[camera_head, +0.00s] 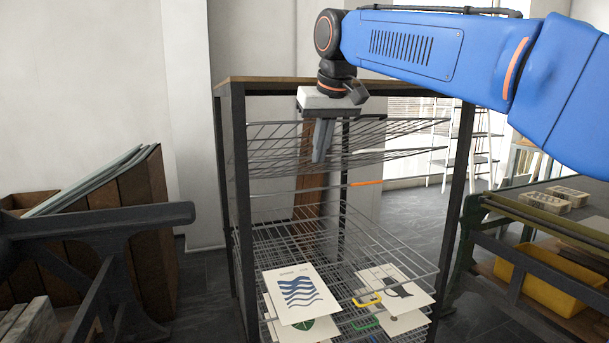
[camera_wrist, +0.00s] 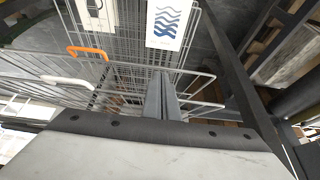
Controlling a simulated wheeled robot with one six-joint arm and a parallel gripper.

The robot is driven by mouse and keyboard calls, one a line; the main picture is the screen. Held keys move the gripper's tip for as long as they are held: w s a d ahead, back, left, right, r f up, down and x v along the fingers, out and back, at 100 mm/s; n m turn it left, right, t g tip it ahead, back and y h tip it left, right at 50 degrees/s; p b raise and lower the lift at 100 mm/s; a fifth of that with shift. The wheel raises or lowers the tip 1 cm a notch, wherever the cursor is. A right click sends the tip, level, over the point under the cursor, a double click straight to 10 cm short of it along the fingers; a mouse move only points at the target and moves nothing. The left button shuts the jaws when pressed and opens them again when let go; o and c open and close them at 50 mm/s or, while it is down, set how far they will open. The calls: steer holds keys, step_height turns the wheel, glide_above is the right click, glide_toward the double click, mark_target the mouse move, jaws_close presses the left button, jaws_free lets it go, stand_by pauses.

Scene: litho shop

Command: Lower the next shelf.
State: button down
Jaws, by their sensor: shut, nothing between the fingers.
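A drying rack (camera_head: 237,200) with wire shelves stands in the middle of the head view. Two upper shelves (camera_head: 400,127) are tilted up. Below them, a shelf with an orange handle (camera_head: 367,183) shows nearly edge-on; that handle is also in the wrist view (camera_wrist: 87,52). A white handle (camera_wrist: 68,83) shows only in the wrist view, on a nearer shelf. Lower shelves (camera_head: 275,240) lie lower down, with a yellow handle (camera_head: 367,299) and a green handle (camera_head: 366,322). My gripper (camera_head: 318,158) is shut and empty, pointing down by the upper shelves; whether it touches their wires is unclear.
Prints (camera_head: 300,293) lie on the lower shelves. A wooden bin with boards (camera_head: 140,195) and a dark frame (camera_head: 100,230) stand left. A press table (camera_head: 560,200) with a yellow tub (camera_head: 545,280) stands right. A ladder (camera_head: 475,150) is behind.

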steer(key=w+a+f, duration=0.3)
steer(key=w+f, duration=0.2)
steer(key=f, duration=0.3)
steer(key=shift+w, duration=0.35)
steer(key=shift+a, duration=0.1)
